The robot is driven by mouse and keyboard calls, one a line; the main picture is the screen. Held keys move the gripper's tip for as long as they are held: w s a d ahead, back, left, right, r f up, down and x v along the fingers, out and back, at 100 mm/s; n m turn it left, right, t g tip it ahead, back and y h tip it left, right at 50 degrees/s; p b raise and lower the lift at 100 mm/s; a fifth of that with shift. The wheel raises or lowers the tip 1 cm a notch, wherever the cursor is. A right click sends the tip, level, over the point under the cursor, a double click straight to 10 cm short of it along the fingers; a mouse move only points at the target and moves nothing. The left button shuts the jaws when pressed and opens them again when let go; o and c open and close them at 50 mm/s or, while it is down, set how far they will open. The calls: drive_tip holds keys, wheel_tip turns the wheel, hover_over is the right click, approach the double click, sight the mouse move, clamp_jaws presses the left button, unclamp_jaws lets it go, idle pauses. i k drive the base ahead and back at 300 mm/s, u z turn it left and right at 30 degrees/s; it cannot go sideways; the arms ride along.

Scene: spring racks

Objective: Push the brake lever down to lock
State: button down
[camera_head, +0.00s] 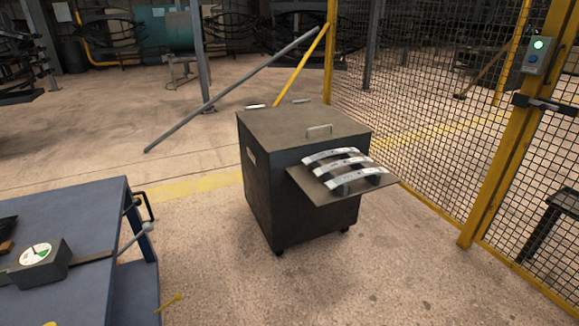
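A small yellow lever (171,301) sticks out low beside the right side of a blue cart (85,215), near the floor. It slants upward to the right, with a wider outer end. It looks like the brake lever, but no label shows. Its inner end and the cart's lower part and wheels are cut off or hidden at the bottom edge. My gripper is not in view, so its place relative to the lever cannot be seen.
A black handle (146,206) and a grey bar (134,239) project from the cart's right side. A dark wheeled cabinet (270,190) with curved metal strips (345,170) on its shelf stands right of it. Yellow-framed mesh fencing (430,100) bounds the right. Concrete floor between cart and cabinet is clear.

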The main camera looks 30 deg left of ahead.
sight(179, 296)
drive_tip(key=i, duration=1.1)
drive_tip(key=u, duration=2.8)
